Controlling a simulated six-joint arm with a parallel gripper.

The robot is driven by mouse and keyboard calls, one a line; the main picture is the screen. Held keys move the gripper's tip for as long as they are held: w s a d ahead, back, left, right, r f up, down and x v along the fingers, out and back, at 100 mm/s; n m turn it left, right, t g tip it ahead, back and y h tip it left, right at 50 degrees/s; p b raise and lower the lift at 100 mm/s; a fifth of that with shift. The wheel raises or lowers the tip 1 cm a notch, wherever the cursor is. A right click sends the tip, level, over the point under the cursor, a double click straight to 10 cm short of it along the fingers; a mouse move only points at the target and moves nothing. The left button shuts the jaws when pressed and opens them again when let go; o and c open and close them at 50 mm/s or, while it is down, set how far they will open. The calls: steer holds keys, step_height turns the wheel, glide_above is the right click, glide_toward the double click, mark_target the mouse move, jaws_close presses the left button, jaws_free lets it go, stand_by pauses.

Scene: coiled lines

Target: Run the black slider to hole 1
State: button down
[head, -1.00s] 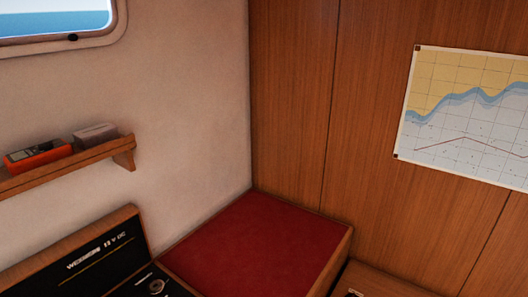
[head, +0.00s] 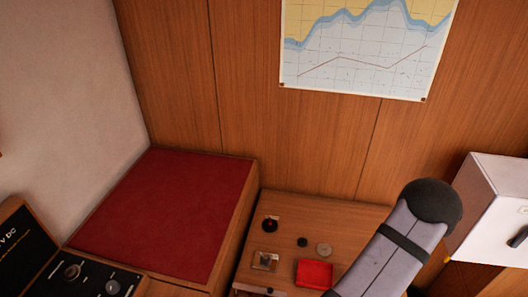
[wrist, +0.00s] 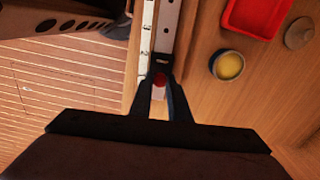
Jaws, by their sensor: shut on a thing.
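In the wrist view a pale metal rail (wrist: 168,22) with holes runs along the edge of the wooden top. The black slider (wrist: 163,59) sits on this rail, just beyond my fingertips. My gripper (wrist: 160,76) is shut on the slider's red knob, which shows between the fingers. The fingers hide part of the rail. I cannot read any hole number. In the head view a short piece of the rail (head: 247,288) shows at the bottom edge; my gripper is out of that view.
A red tray (head: 314,273), a black disc (head: 302,242), a grey disc (head: 323,250) and a black-and-red knob (head: 270,224) are on the wooden top. A yellow-topped round tin (wrist: 227,65) is right of my gripper. A white box (head: 490,205) stands right.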

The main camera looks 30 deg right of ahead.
steer(key=shift+s+d, duration=0.55)
steer(key=shift+d, duration=0.15)
steer(key=shift+f+b, duration=0.45)
steer(key=shift+f, duration=0.1)
stand_by(0.3)
steer(key=c, duration=1.8)
jaws_free()
steer(key=shift+r, duration=0.15)
step_height(320, 180, up, 6)
steer(key=p, duration=0.5)
